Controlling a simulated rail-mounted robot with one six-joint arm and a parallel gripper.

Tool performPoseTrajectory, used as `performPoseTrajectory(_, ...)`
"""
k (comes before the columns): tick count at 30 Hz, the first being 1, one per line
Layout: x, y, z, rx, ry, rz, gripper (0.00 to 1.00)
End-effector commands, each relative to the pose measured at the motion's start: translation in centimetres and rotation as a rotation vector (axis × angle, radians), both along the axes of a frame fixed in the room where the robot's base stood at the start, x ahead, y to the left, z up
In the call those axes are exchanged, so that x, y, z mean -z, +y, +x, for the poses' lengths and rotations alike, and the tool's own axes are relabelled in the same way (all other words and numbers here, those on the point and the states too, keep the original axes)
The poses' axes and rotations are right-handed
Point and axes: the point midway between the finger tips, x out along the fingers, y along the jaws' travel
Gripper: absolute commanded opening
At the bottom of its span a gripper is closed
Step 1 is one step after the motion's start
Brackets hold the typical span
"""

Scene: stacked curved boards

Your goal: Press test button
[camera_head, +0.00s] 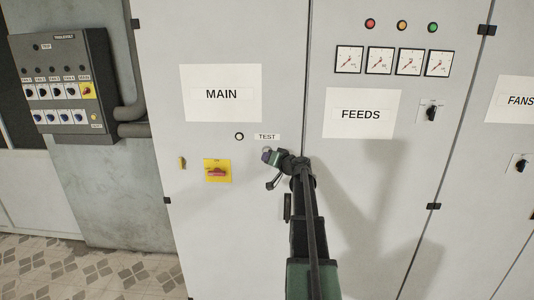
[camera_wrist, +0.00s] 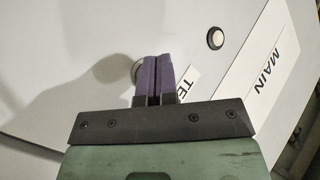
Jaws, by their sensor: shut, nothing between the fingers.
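A cabinet door carries a small white TEST label (camera_head: 266,136) under the MAIN sign (camera_head: 221,93). My gripper (camera_head: 267,155) is just below that label, close to the door. In the wrist view its two purple fingers (camera_wrist: 157,62) are side by side, shut and empty. A round grey rimmed button (camera_wrist: 137,68) shows at the left edge of the fingertips, mostly hidden behind them. I cannot tell whether the tips touch it. The TEST label (camera_wrist: 187,87) is partly covered by the fingers. A round white, dark-rimmed part (camera_wrist: 215,38) sits apart, nearer the MAIN sign.
A red rotary switch on a yellow plate (camera_head: 217,171) is left of my gripper. A door handle (camera_head: 287,207) is below it. The FEEDS door (camera_head: 365,180) is to the right, with gauges and lamps above. A grey switch box (camera_head: 65,82) hangs on the left wall.

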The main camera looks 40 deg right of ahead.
Motion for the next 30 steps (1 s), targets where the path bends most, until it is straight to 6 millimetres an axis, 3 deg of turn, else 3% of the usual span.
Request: performPoseTrajectory(30,0.00,-0.55,0.57,0.000,0.000,0.000,0.00)
